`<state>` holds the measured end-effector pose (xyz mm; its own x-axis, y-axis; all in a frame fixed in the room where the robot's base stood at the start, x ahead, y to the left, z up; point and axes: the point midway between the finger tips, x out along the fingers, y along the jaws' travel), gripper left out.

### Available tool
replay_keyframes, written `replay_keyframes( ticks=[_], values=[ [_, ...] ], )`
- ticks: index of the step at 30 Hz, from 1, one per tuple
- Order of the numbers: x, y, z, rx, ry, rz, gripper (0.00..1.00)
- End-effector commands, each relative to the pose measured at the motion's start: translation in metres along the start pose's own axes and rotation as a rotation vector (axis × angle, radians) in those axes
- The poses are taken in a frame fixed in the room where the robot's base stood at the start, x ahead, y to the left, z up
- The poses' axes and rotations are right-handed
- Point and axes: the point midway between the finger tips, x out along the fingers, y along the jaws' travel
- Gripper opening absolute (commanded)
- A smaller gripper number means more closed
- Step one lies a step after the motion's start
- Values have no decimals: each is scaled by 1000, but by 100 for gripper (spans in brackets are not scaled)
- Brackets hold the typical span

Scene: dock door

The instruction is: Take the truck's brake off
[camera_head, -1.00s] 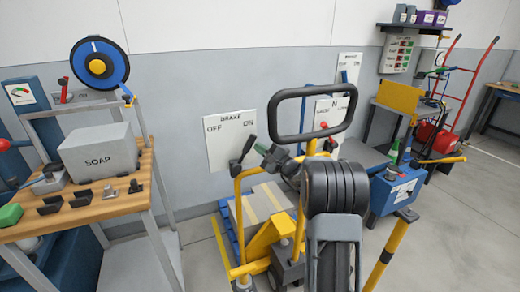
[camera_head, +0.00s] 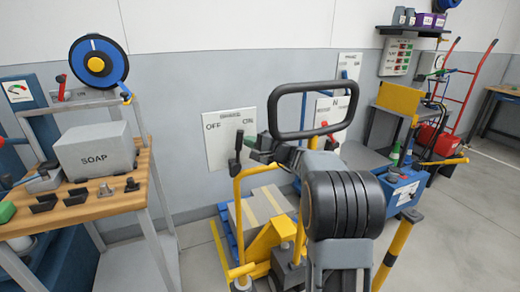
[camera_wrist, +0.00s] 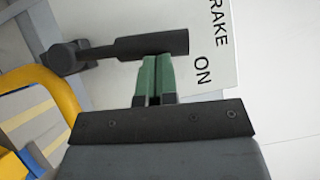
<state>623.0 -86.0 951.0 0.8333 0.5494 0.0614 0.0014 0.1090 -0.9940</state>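The black brake lever (camera_head: 236,152) stands on the yellow frame of the truck (camera_head: 268,238), about upright in the head view. Its handle (camera_wrist: 150,46) lies across the wrist view, from its pivot end at left. Behind it is the white brake sign (camera_head: 219,152), with OFF at left; ON reads clearly in the wrist view (camera_wrist: 203,70). My gripper (camera_head: 250,143) is just right of the lever. Its green fingers (camera_wrist: 157,62) are together, with their tips against or very close to the handle's side; contact is hard to tell. Nothing shows between them.
A wooden bench (camera_head: 100,207) with a grey soap box (camera_head: 96,155) stands at left. A box on a blue pallet (camera_head: 262,204) lies behind the truck's frame. A blue cart (camera_head: 400,190) and a red hand truck (camera_head: 477,85) are at right. A black loop handle (camera_head: 313,88) rises in front.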

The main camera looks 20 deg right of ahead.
Motion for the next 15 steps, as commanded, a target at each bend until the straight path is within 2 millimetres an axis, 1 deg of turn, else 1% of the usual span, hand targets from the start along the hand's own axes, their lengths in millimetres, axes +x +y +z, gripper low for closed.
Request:
replay_keyframes(
  ticks=[5, 8, 11, 15],
  values=[
    [-1, 1, -2, 15, 0, -6, 0],
    [-4, 2, -6, 63, 1, -33, 0],
    [-9, 6, -15, 152, 2, -90, 0],
    [-21, 19, -33, 336, 6, -214, 0]
  ],
)
